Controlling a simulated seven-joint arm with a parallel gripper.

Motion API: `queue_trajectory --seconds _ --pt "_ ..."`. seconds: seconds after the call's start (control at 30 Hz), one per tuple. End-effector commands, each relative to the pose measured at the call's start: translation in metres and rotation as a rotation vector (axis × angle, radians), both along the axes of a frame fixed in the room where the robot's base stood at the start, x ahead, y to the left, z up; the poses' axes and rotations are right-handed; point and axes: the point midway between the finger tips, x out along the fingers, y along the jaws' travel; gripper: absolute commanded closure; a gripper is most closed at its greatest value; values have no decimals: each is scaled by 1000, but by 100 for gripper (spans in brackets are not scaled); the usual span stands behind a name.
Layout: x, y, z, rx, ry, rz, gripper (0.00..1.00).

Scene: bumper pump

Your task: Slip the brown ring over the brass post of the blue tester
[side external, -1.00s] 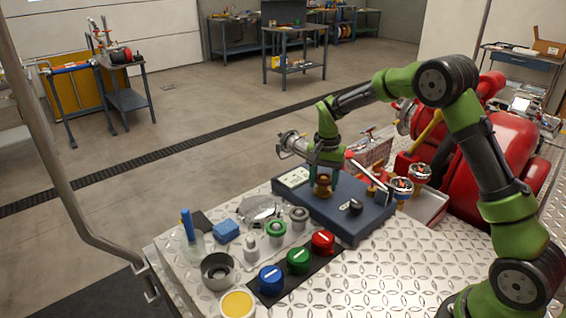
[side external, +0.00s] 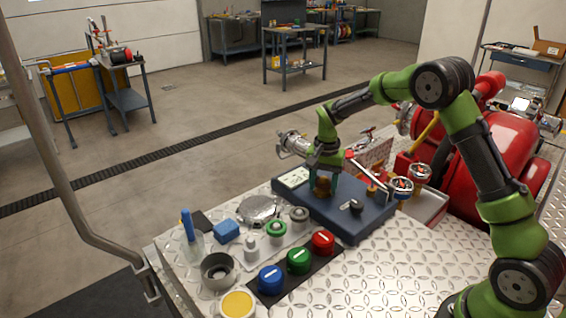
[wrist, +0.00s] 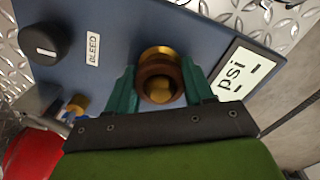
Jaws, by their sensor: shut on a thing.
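The blue tester (side external: 348,217) lies on the diamond-plate deck, with a black knob and a "psi" display on its top. My gripper (wrist: 160,84) is over it, its green fingers shut on the brown ring (wrist: 159,69). The ring also shows between the fingers in the side view (side external: 322,187). In the wrist view, brass of the post (wrist: 159,96) shows inside the ring's opening, and more brass shows past its far edge. The ring appears lined up with the post. I cannot tell how far down around it the ring sits.
Blue, green and red knobs (side external: 298,261) stand in front of the tester. A metal cup (side external: 218,270), a yellow-topped tin (side external: 237,303) and several small fittings stand to the left.

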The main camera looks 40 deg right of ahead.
Motion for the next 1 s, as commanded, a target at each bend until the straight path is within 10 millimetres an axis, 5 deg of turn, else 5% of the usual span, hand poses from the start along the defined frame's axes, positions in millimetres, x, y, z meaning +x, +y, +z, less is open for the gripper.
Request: queue_trajectory --seconds 0.83,0.87,1.0 --pt "-1 0 -9 0 4 2 64" --pt "-1 0 -9 0 4 3 46" --pt "-2 0 -10 -1 5 4 24"
